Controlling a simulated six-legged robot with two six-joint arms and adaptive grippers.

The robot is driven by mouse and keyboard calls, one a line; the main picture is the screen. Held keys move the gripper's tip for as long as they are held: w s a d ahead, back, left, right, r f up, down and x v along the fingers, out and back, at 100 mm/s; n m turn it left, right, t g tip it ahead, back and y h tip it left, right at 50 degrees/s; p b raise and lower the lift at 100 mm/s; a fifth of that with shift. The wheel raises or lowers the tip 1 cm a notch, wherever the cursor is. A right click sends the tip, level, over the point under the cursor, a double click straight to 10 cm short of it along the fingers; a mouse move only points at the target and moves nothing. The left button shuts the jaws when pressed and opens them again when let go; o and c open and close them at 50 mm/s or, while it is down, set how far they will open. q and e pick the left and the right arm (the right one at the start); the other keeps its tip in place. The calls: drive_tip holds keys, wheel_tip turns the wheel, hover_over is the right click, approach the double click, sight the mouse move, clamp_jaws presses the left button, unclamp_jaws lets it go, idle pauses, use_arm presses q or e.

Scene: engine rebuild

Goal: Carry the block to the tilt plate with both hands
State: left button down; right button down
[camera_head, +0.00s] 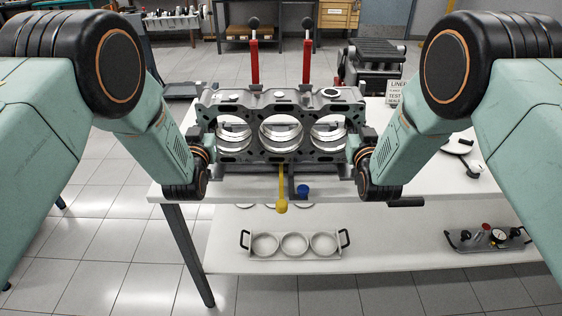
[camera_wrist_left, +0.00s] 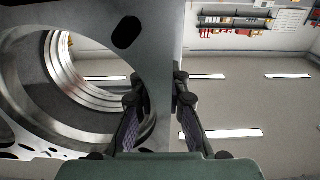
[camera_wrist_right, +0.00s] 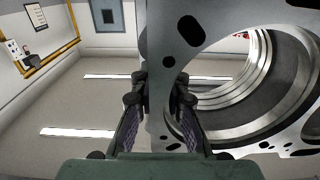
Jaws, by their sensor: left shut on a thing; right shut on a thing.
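The grey engine block (camera_head: 293,156), with three large bores, is held level at the near edge of the white bench. My left gripper (camera_wrist_left: 154,88) is shut on the block's left end wall, one finger on each face. My right gripper (camera_wrist_right: 160,88) is shut the same way on its right end wall. In the head view, the fingertips are hidden behind my wrists and the block. Two red posts (camera_head: 254,62) with black knobs rise behind the block. I cannot single out the tilt plate surely; a yellow-tipped lever (camera_head: 282,204) and dark parts show below the block.
A blue cap (camera_head: 303,190) lies below the block. A dark stand (camera_head: 374,62) and a lettered sign (camera_head: 396,92) are at the back right. The lower shelf (camera_head: 380,254) bears a three-ring carrier (camera_head: 294,245) and a tool tray (camera_head: 487,239). Bench top right of the block is partly clear.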

use_arm(q)
drive_tip(key=shift+s+f, duration=0.1)
drive_tip(key=shift+f, duration=0.1)
use_arm(e)
drive_tip(key=shift+s, duration=0.1)
use_arm(q)
drive_tip(key=shift+f+b, duration=0.65)
drive_tip(key=shift+b, duration=0.15)
use_arm(e)
drive_tip(key=shift+w+f, duration=0.2)
drive_tip(key=shift+f, duration=0.55)
use_arm(q)
drive_tip(key=c, duration=1.7)
unclamp_jaws()
drive_tip(key=shift+f, duration=0.1)
drive_tip(key=shift+c, duration=0.2)
use_arm(e)
drive_tip(key=c, duration=1.7)
unclamp_jaws()
drive_tip(key=shift+s+f, duration=0.1)
drive_tip(key=shift+c, duration=0.2)
use_arm(q)
drive_tip(key=o, duration=0.4)
drive_tip(key=shift+s+r, duration=0.1)
drive_tip(key=shift+r, duration=0.15)
use_arm(e)
drive_tip(key=o, duration=0.4)
drive_tip(key=shift+s+r, duration=0.2)
